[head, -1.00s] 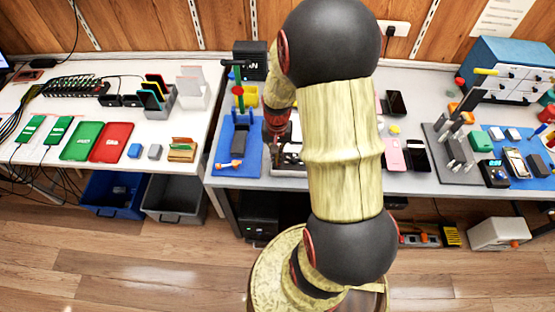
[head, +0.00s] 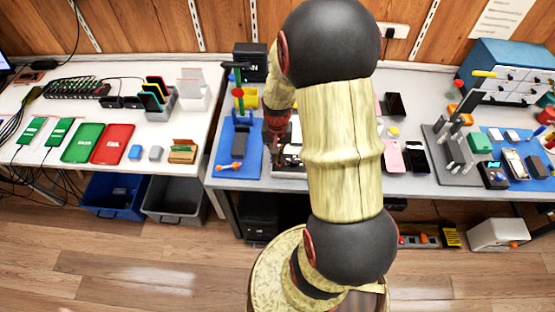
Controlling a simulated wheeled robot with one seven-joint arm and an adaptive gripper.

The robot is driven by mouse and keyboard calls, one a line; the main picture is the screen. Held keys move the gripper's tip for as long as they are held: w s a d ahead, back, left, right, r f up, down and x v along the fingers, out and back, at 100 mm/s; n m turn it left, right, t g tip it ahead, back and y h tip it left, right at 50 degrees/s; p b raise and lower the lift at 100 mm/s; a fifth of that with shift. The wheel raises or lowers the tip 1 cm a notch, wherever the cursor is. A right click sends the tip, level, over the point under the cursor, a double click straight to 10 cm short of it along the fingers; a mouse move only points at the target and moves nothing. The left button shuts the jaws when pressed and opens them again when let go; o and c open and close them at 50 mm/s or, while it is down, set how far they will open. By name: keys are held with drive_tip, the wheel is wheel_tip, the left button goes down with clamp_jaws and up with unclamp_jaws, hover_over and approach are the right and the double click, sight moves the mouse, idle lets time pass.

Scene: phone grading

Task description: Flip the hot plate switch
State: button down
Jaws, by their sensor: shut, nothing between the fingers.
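My gripper (head: 283,137) is in the head view only in part, at the end of my red and black wrist, low over the middle bench. It looks shut, and I see nothing held in it. Just below it, a low device with a pale and dark top (head: 289,158) sits on the bench, partly covered by my gripper and my arm. It may be the hot plate, but I cannot tell for sure. Its switch cannot be made out. Whether my fingertips touch the device cannot be seen.
A blue mat (head: 247,163) with a tool stand (head: 238,98) lies left of my gripper. Phones, including a pink one (head: 393,155), lie right of my arm. A grey metal fixture (head: 455,150) stands further right. My upper arm hides the bench middle.

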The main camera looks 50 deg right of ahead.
drive_tip(key=shift+r+p, duration=2.15)
drive_tip(key=shift+r, duration=0.7)
drive_tip(key=shift+s, duration=0.15)
drive_tip(key=s+a+r+n+t, duration=0.2)
drive_tip(key=a+r+n, duration=0.3)
drive_tip(key=a+r, duration=0.6)
drive_tip(key=s+a+r+n+t, duration=0.3)
drive_tip(key=s+a+r+n, duration=0.2)
drive_tip(key=a+r, duration=0.6)
wheel_tip(320, 180, up, 6)
drive_tip(key=shift+a+r+t, duration=0.2)
drive_tip(key=shift+a+t, duration=0.1)
drive_tip(key=shift+a, duration=0.05)
drive_tip(key=shift+s, duration=0.15)
